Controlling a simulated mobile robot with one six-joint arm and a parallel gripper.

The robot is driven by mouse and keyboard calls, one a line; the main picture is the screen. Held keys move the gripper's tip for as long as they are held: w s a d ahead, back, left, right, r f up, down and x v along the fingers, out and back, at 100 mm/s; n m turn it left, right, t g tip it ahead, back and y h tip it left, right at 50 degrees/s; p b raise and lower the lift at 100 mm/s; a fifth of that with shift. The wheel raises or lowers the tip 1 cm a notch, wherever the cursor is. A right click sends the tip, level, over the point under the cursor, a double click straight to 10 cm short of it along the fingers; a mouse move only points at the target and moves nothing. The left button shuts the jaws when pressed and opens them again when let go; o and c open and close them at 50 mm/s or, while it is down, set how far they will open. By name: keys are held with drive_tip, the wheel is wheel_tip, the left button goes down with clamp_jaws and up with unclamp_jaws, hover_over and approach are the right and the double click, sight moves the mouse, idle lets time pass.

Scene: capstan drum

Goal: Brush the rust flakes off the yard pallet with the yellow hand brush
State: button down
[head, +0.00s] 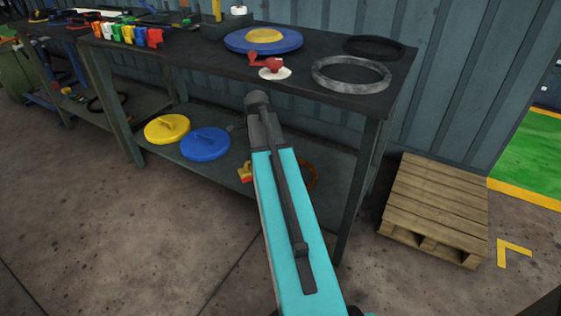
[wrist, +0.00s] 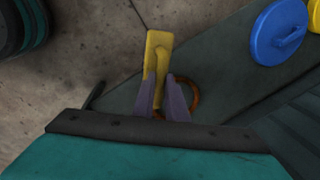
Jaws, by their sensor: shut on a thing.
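The yellow hand brush (wrist: 158,48) is between the two fingers of my gripper (wrist: 160,80), which is shut on it. In the wrist view its far end points up, past the shelf edge and over the floor; bristles cannot be made out. In the head view a small yellow and red bit of the brush (head: 245,172) shows left of my arm, in front of the lower shelf; my arm hides the rest and the gripper. The wooden yard pallet (head: 437,204) lies on the floor at the right, well apart from the brush. I cannot make out rust flakes on it.
The workbench (head: 215,65) has a lower shelf (head: 140,110) with a yellow lid (head: 167,128), a blue lid (head: 205,143) and a rusty brown ring (wrist: 192,92). A bench leg (head: 360,190) stands between my arm and the pallet. Floor in front is clear.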

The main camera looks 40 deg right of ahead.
drive_tip(key=w+a+r+n, duration=0.1)
drive_tip(key=a+r+n, duration=0.3)
drive_tip(key=a, duration=0.7)
drive_tip(key=w+a+r+n+y, duration=0.1)
drive_tip(key=a+r+n, duration=0.3)
drive_tip(key=a, duration=0.8)
drive_tip(key=w+a+r+n+y, duration=0.1)
drive_tip(key=a+r+n, duration=0.3)
drive_tip(key=a, duration=0.7)
drive_tip(key=shift+w+a+r, duration=0.15)
drive_tip(key=shift+w+r, duration=0.65)
drive_tip(key=shift+r, duration=0.05)
